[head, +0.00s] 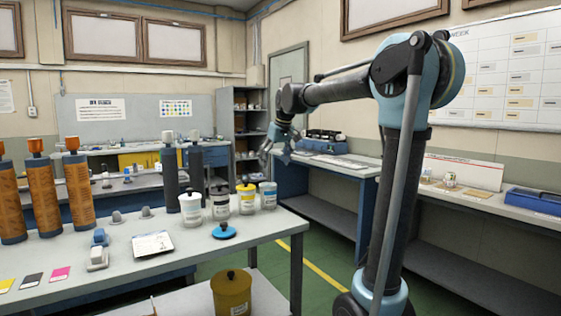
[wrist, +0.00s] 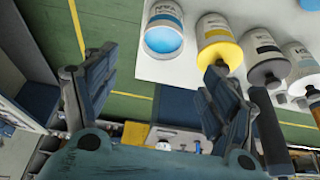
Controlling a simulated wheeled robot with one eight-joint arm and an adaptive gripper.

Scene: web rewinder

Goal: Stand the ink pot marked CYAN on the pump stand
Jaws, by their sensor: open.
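An open pot with light blue ink showing at its mouth (wrist: 163,38) stands at the table corner; it is the rightmost pot in the head view (head: 268,197). Its label is blue and white, but I cannot read the name. A blue knobbed lid (head: 224,231) lies on the table in front of the pots. My gripper (head: 280,150) is open and empty, above and beyond the table edge; its spread fingers also show in the wrist view (wrist: 157,85). It is apart from the pots. I cannot tell which thing is the pump stand.
Beside the open pot stand a yellow-lidded pot (head: 246,197), a dark-lidded pot (head: 220,204) and a white-lidded pot (head: 191,210). Orange rollers (head: 77,190) stand at the left. A mustard lidded can (head: 232,292) stands lower in front. Green floor lies beyond the table (head: 185,265).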

